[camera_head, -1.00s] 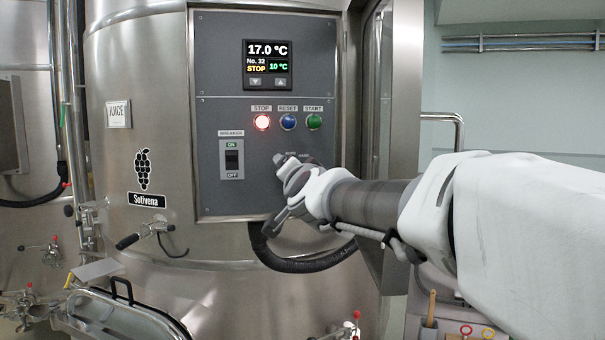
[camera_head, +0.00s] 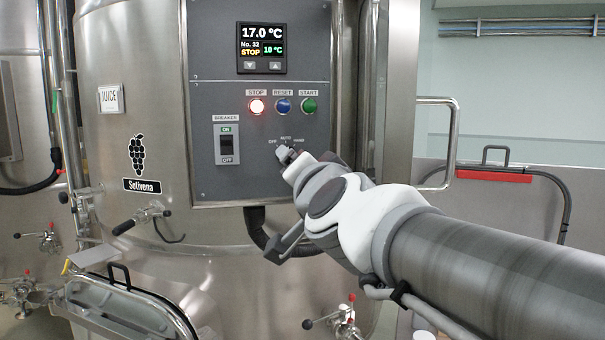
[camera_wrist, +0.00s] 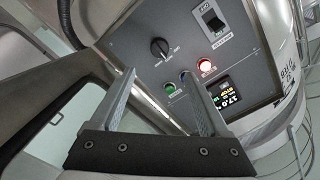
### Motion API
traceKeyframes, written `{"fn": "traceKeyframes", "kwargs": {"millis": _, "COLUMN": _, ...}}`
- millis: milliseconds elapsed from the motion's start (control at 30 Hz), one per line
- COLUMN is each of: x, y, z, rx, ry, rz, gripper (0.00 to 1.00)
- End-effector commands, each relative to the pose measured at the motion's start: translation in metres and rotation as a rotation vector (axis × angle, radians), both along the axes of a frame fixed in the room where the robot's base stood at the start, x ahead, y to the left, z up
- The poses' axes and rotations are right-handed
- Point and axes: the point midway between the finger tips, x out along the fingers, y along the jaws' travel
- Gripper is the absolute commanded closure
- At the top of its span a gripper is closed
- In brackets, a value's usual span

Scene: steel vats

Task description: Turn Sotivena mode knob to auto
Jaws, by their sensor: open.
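The Sotivena vat (camera_head: 105,215) carries a grey control panel (camera_head: 215,100). The black mode knob (camera_wrist: 160,47) shows in the wrist view, with a pale mark on it; I cannot tell for certain which label it points to. In the head view its OFF, AUTO and HAND labels (camera_head: 285,140) show, but my gripper largely hides the knob. My gripper (camera_head: 285,154) is in front of the knob's place, below the labels. In the wrist view my gripper (camera_wrist: 158,76) is open and empty, its two fingers apart, with the knob beyond the fingertips.
Above the knob are the lit red STOP (camera_head: 257,106), blue RESET (camera_head: 283,106) and green START (camera_head: 309,106) buttons. The breaker switch (camera_head: 227,148) is left of it. The display (camera_head: 262,48) reads 17.0 °C and STOP. A steel handle (camera_head: 453,145) projects at the right.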

Motion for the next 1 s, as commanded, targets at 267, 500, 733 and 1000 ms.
{"fn": "traceKeyframes", "kwargs": {"millis": 267, "x": -0.034, "y": -0.007, "z": 0.001, "rx": -0.001, "ry": -0.001, "rz": -0.001, "gripper": 0.21}}
{"fn": "traceKeyframes", "kwargs": {"millis": 500, "x": -0.042, "y": -0.008, "z": 0.0, "rx": 0.0, "ry": 0.001, "rz": 0.0, "gripper": 0.21}}
{"fn": "traceKeyframes", "kwargs": {"millis": 733, "x": -0.042, "y": -0.008, "z": 0.0, "rx": 0.0, "ry": 0.001, "rz": 0.0, "gripper": 0.21}}
{"fn": "traceKeyframes", "kwargs": {"millis": 1000, "x": -0.042, "y": -0.008, "z": 0.0, "rx": 0.0, "ry": 0.001, "rz": 0.001, "gripper": 0.21}}
